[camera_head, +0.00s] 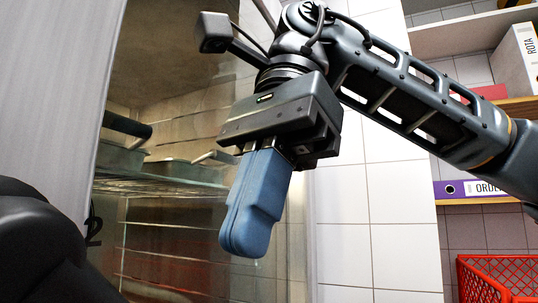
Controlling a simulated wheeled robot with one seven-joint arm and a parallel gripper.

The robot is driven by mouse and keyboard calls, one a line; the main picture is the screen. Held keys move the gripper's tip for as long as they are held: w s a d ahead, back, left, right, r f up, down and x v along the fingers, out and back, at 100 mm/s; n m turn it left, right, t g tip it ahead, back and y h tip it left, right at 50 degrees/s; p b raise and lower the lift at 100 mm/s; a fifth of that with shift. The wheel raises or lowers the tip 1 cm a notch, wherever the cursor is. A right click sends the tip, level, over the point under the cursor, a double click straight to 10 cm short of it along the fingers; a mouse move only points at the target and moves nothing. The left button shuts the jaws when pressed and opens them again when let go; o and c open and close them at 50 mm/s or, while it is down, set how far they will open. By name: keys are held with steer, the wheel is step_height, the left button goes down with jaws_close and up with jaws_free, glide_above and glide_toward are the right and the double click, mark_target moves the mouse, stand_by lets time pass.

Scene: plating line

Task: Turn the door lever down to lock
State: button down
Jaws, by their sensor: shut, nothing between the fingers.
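My gripper (244,240) points down in the middle of the picture. Its two blue fingers are pressed together with nothing between them. It is in front of a glass-fronted cabinet (165,238). I cannot make out a door lever in this view. It may be hidden behind my gripper or lie outside the picture. I cannot tell whether the fingers touch anything.
Metal pans (118,158) with dark handles sit on a wire rack behind the glass. A light panel marked 2 (65,95) stands at left. At right are a tiled wall (400,235), a purple binder (468,189) on a shelf and a red crate (498,272).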

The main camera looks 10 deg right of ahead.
steer(key=shift+s+a+f, duration=0.35)
steer(key=shift+a+f, duration=0.1)
steer(key=shift+f, duration=0.2)
steer(key=shift+s+a+f, duration=0.35)
steer(key=shift+a+f, duration=0.1)
steer(key=shift+f, duration=0.25)
steer(key=shift+s+a+f, duration=0.35)
steer(key=shift+a+f, duration=0.1)
steer(key=shift+f, duration=0.2)
